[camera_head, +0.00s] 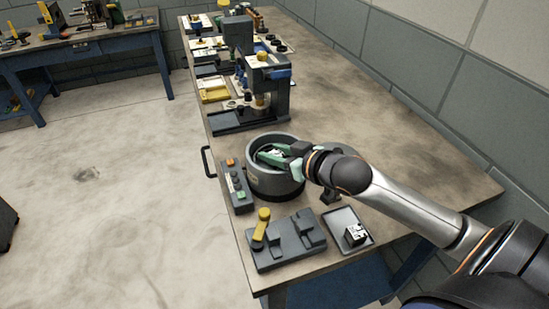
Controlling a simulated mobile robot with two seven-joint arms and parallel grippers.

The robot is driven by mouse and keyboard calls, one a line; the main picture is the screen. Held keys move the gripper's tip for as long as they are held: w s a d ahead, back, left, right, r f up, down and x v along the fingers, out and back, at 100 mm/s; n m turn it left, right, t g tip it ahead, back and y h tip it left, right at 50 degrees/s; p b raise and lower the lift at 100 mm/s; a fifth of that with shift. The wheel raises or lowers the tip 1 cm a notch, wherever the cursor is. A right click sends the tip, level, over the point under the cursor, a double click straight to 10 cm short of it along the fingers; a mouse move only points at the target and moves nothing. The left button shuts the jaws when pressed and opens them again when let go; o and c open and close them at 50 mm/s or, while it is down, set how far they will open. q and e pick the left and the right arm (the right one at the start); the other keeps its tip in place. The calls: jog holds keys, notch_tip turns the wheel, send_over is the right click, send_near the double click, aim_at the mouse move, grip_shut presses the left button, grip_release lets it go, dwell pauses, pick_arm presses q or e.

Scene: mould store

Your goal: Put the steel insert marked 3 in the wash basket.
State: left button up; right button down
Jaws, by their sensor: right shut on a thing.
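My right gripper (270,154) reaches in from the right, low over the mouth of a round dark grey tub (275,184), which looks like the wash basket. It is shut on a small pale piece that looks like a steel insert. The fingers hide most of it, and no number can be read. I cannot tell whether the piece touches the tub's floor. A small block with black and white marks (355,235) lies on a shallow grey tray (338,217) in front of the tub. My left gripper is not in view.
A button box (237,187) stands just left of the tub. A grey fixture with a yellow knob (285,243) stands in front. A dark press (268,88) stands farther back. The bench's right side (350,105) is clear. Another bench stands at the far left.

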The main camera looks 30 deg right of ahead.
jog(key=shift+r, duration=0.1)
jog(key=shift+s+f, duration=0.15)
jog(key=shift+f, duration=0.65)
jog(key=c, duration=0.8)
grip_release()
jog(key=shift+f, duration=0.2)
jog(key=shift+o, duration=0.2)
jog(key=shift+s+r, duration=0.1)
jog(key=shift+r, duration=0.5)
jog(key=p+v, duration=0.4)
jog(key=v, duration=0.8)
jog(key=shift+w+r, duration=0.2)
jog(key=shift+r, duration=0.1)
